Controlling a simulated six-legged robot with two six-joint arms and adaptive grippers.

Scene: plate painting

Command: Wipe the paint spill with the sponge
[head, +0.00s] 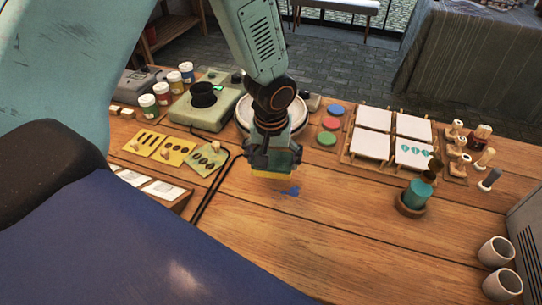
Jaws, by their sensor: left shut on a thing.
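My left gripper (272,150) reaches down over the middle of the wooden table (330,245). It is shut on the yellow sponge (270,174), which shows below the fingers. A small blue paint spill (290,191) lies on the wood, just to the lower right of the sponge. I cannot tell whether the sponge touches the wood. My right gripper is not in view.
A round white plate (243,113) sits behind the gripper, partly hidden. Cups (496,251) stand at the lower right. A black cable (212,190) runs at left. The front middle is clear.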

